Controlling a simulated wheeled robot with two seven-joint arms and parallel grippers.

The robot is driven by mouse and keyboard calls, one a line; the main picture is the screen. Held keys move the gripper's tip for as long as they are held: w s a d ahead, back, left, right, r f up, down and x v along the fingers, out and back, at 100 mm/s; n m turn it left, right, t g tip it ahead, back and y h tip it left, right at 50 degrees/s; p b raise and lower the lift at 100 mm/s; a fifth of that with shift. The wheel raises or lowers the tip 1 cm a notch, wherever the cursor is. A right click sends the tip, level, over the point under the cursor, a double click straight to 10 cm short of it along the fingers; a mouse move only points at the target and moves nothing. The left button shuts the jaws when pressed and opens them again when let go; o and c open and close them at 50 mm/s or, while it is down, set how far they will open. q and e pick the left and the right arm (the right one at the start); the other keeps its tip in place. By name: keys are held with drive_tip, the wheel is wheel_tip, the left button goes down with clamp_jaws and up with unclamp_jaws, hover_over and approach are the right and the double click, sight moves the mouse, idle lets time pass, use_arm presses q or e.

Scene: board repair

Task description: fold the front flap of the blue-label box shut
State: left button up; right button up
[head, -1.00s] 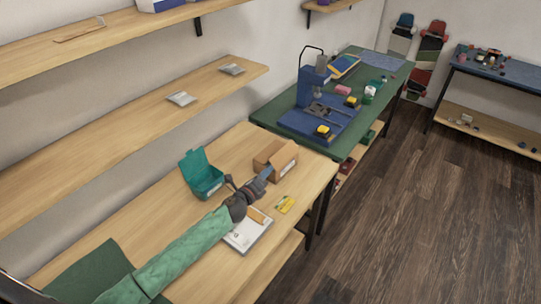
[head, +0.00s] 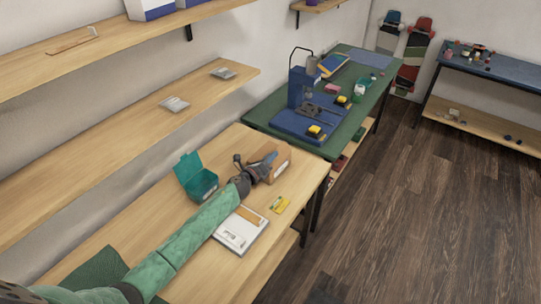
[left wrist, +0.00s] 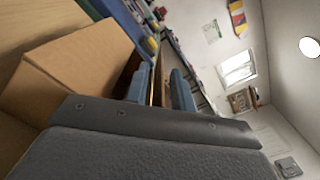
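The cardboard box (head: 282,161) stands near the far right end of the wooden bench, with a small pale label on its right end. In the left wrist view its brown side (left wrist: 75,65) fills the upper left. My left gripper (head: 264,167) is at the near side of the box and hides part of it, including the front flap. Its two blue-grey fingers (left wrist: 162,88) are apart, beside the box. Whether they touch the cardboard I cannot tell. My right gripper is in neither view.
An open teal box (head: 196,183) stands just left of my gripper. A green bench (head: 262,117) with a blue press (head: 303,95) adjoins beyond. A wall shelf (head: 130,125) runs above.

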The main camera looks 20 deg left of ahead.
use_arm(q)
drive_tip(key=shift+w+d, duration=0.1)
drive_tip(key=shift+w, duration=0.2)
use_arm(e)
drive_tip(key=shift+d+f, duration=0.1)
use_arm(q)
clamp_jaws()
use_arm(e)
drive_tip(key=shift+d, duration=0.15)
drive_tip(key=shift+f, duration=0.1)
use_arm(q)
drive_tip(key=shift+f+n, duration=0.25)
drive_tip(key=shift+n, duration=0.15)
drive_tip(key=shift+w+a+f+n+b, duration=0.1)
drive_tip(key=shift+a+f+n+b, duration=0.15)
drive_tip(key=shift+n+b, duration=0.3)
drive_tip(key=shift+a+f+n, duration=0.2)
drive_tip(key=shift+a+n, duration=0.1)
drive_tip(key=shift+n, duration=0.85)
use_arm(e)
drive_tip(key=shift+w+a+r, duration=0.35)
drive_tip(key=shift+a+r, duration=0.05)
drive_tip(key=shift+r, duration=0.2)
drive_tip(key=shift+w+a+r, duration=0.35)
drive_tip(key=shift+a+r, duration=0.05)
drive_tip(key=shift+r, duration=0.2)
